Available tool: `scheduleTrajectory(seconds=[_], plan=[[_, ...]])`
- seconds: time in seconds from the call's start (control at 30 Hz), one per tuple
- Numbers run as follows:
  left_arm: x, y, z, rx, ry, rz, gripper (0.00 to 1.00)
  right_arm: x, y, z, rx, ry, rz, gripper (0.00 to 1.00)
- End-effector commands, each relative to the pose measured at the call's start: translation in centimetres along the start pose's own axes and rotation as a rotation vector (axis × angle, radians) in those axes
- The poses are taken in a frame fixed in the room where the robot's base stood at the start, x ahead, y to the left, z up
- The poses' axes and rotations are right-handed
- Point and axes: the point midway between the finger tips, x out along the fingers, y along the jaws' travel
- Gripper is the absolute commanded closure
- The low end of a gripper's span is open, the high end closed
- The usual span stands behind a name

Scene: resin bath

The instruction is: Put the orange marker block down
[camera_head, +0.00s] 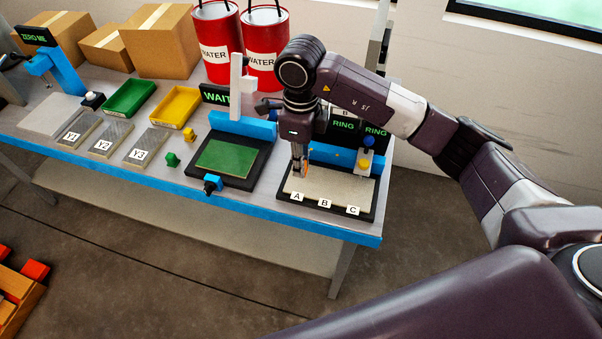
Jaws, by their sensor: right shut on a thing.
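The orange marker block (305,168) is a small orange piece between the fingers of my right gripper (300,170). That gripper points down and is shut on the block, over the back left part of a pale board (335,190) in a black frame. Labels A (297,196), B (324,203) and C (353,210) stand along the board's front edge. The gripper hides much of the block, and I cannot tell whether the block touches the board. My left gripper is not in view.
Left of the board is a black tray with a green panel (226,158) and a WAIT sign (216,94). Blue and yellow knobs (366,162) and RING signs (343,124) stand behind the board. Green (130,98) and yellow (176,107) trays, red water buckets (217,42) and cardboard boxes (160,42) stand further left.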

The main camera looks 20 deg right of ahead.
Motion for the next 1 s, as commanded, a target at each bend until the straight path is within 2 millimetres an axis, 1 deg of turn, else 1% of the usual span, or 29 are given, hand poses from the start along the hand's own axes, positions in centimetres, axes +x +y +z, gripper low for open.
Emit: scheduleTrajectory(seconds=[0.03, 0.1, 0.27, 0.5, 0.6, 0.77, 0.9, 0.93, 1.0], plan=[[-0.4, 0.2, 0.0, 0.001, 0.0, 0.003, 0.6, 0.7, 0.1, -0.1, -0.001, 0.002, 0.003, 0.96], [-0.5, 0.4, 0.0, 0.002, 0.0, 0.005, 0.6, 1.3, 0.1, 0.0, -0.002, 0.0, 0.001, 0.96], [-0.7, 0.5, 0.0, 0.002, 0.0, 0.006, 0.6, 2.4, 0.1, 0.1, -0.001, 0.0, 0.001, 0.96], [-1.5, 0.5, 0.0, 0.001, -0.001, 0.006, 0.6, 5.7, 0.1, 0.0, -0.001, 0.001, 0.002, 0.96], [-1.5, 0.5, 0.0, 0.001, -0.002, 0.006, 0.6, 6.2, 0.0, 0.0, -0.002, -0.001, 0.0, 0.96], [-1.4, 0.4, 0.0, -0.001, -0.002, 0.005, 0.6, 6.1, 0.0, 0.0, -0.002, -0.001, -0.001, 0.96], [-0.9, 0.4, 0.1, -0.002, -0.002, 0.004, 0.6, 6.6, 0.0, 0.0, -0.002, -0.001, -0.001, 0.96], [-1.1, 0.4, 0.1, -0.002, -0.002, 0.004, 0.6, 6.4, 0.0, 0.1, -0.002, -0.001, -0.001, 0.81], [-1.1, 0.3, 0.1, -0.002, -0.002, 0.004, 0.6, 6.4, 0.0, 0.1, -0.002, -0.001, -0.001, 0.74]])
